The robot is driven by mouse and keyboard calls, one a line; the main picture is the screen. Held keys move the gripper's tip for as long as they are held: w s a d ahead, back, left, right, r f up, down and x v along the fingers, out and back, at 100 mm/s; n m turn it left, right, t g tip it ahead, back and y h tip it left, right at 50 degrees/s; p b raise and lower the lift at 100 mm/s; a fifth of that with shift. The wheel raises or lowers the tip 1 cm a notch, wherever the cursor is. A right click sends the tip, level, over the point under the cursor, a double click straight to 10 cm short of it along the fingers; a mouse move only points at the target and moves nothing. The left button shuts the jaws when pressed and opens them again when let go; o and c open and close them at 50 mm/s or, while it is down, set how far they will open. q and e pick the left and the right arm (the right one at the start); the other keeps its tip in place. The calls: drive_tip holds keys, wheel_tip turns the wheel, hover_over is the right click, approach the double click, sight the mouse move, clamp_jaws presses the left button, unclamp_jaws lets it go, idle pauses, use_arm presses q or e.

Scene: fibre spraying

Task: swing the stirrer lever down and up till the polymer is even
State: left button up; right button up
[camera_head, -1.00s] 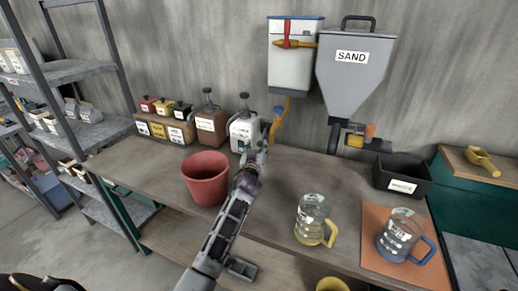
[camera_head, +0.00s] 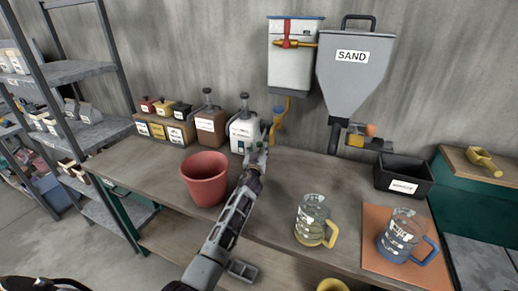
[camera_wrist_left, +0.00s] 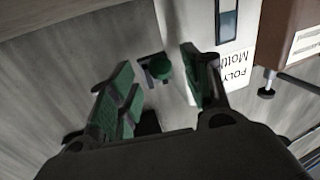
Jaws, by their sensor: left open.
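The white polymer container (camera_head: 242,133) stands at the back of the bench, with a label on its front. Part of that label (camera_wrist_left: 236,78) shows in the left wrist view. A small green knob on a dark stub (camera_wrist_left: 162,69), which looks like the stirrer lever's end, shows between the fingertips. My left gripper (camera_head: 262,150) is at the container's right side. In the left wrist view its green-padded fingers (camera_wrist_left: 158,88) are apart, with the knob between them and no clear contact. The polymer inside is hidden. My right gripper is not in view.
A red bucket (camera_head: 205,180) stands left of my forearm. A brown pump container (camera_head: 211,125) is beside the polymer. Two jugs (camera_head: 312,218) (camera_head: 402,235) and a black bin (camera_head: 404,176) are on the right. A white tank (camera_head: 294,62) and a sand hopper (camera_head: 353,75) hang above.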

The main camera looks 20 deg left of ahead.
sight(262, 138)
use_arm(q)
drive_tip(key=shift+x, duration=1.15)
clamp_jaws()
